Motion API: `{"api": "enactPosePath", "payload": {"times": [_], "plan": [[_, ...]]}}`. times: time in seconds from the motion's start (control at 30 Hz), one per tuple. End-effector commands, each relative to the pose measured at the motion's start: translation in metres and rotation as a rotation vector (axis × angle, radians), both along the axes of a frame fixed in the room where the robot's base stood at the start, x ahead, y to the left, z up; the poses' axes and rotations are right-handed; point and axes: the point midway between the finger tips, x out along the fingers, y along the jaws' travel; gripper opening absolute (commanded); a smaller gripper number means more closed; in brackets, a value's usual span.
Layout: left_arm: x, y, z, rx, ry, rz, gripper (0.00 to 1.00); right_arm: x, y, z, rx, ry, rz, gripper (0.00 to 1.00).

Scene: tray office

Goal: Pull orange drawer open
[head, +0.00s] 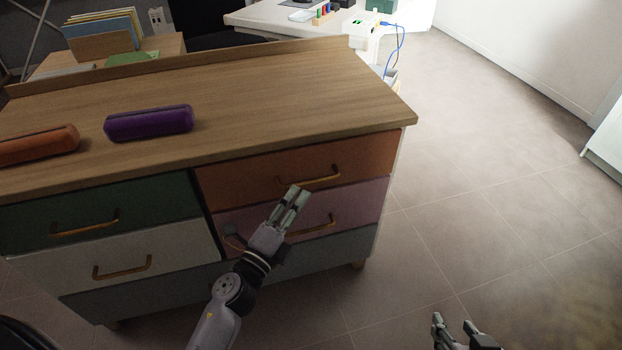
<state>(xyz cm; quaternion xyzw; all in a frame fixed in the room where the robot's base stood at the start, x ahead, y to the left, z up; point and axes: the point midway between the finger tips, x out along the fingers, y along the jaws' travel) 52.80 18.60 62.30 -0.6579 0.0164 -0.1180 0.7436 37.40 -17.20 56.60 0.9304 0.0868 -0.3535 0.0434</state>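The orange drawer (260,178) is the top right drawer of a wooden dresser and looks closed, flush with the front. Its brass handle (323,179) is a horizontal bar on the front. My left gripper (295,195) is in front of the dresser, its fingertips just left of and below the orange drawer's handle. Its two fingers are close together with a narrow gap; I cannot tell whether they touch the handle. It hides part of the pink drawer (362,203). My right gripper (455,325) is at the bottom right over the floor, fingers apart and empty.
A purple case (149,123) and an orange case (38,145) lie on the dresser top (260,85). Green (150,200) and white (180,250) drawers are at left, a grey drawer (335,250) below. Open floor (480,190) lies right of the dresser. A white desk (275,18) stands behind.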

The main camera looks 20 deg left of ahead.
Motion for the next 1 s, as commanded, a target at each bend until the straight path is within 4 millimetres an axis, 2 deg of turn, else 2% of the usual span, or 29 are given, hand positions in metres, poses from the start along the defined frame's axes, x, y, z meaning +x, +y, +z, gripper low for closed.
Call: {"api": "enactPosePath", "payload": {"times": [0.03, 0.2, 0.4, 0.77, 1.0], "plan": [[0.012, -0.002, 0.004, 0.001, -0.003, -0.001, 0.30, -0.005, -0.002, -0.002, -0.007, 0.028, -0.002, 0.40], [0.043, -0.009, 0.008, 0.001, -0.002, 0.000, 0.30, -0.017, -0.006, -0.011, -0.022, 0.100, -0.008, 0.40], [0.064, -0.013, 0.009, -0.001, 0.000, 0.001, 0.30, -0.023, -0.008, -0.015, -0.028, 0.129, -0.009, 0.40], [0.069, -0.014, 0.009, -0.001, 0.001, 0.001, 0.30, -0.024, -0.008, -0.016, -0.030, 0.136, -0.011, 0.40], [0.069, -0.014, 0.009, -0.001, 0.001, 0.000, 0.14, -0.024, -0.008, -0.016, -0.029, 0.136, -0.010, 0.40]]}}
